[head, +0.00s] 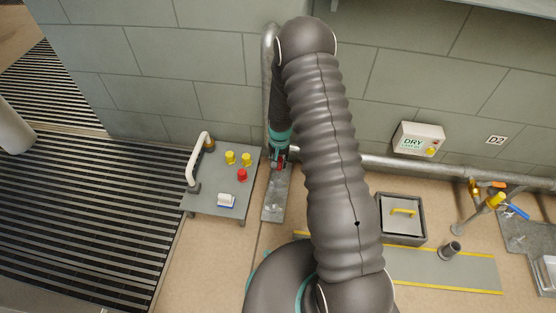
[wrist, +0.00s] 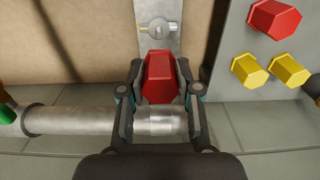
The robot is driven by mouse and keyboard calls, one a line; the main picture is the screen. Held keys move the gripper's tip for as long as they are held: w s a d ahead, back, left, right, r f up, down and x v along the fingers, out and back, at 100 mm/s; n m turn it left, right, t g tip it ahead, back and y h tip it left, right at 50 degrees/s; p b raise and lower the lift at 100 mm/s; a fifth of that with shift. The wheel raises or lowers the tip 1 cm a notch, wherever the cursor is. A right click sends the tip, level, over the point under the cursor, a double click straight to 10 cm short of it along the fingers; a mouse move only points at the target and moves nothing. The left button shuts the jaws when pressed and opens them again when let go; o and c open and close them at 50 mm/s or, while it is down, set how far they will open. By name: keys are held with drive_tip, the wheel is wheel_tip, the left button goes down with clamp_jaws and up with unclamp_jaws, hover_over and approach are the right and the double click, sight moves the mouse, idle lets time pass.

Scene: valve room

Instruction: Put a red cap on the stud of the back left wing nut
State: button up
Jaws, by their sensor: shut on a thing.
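My gripper (wrist: 160,92) is shut on a red cap (wrist: 159,72), which sits between its two fingers in the wrist view. In the head view, my gripper (head: 279,158) points down over the back end of a narrow metal plate (head: 276,186); the held cap shows there as a small red patch. A silvery wing nut (wrist: 157,28) lies on the plate, just above the cap in the wrist picture, and looks bare. The cap appears apart from it. The spot straight under the cap is hidden. A second red cap (head: 242,175) stands on the grey stand.
A thick pipe (wrist: 75,120) runs beneath my gripper by the tiled wall. A lidded box (head: 402,225) stands right.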

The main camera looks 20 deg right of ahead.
drive_tip(key=b, duration=0.3)
hover_over(278, 178)
drive_tip(key=shift+f, duration=3.1)
drive_tip(key=shift+f+b, duration=0.4)
drive_tip(key=shift+f, duration=0.2)
drive_tip(key=shift+s+f+b, duration=0.1)
drive_tip(key=shift+f+b, duration=1.15)
drive_tip(key=shift+b, duration=0.25)
drive_tip(key=o, duration=1.5)
drive_tip(key=shift+r, duration=0.1)
drive_tip(key=shift+r+p, duration=2.05)
drive_tip(key=shift+r, duration=1.65)
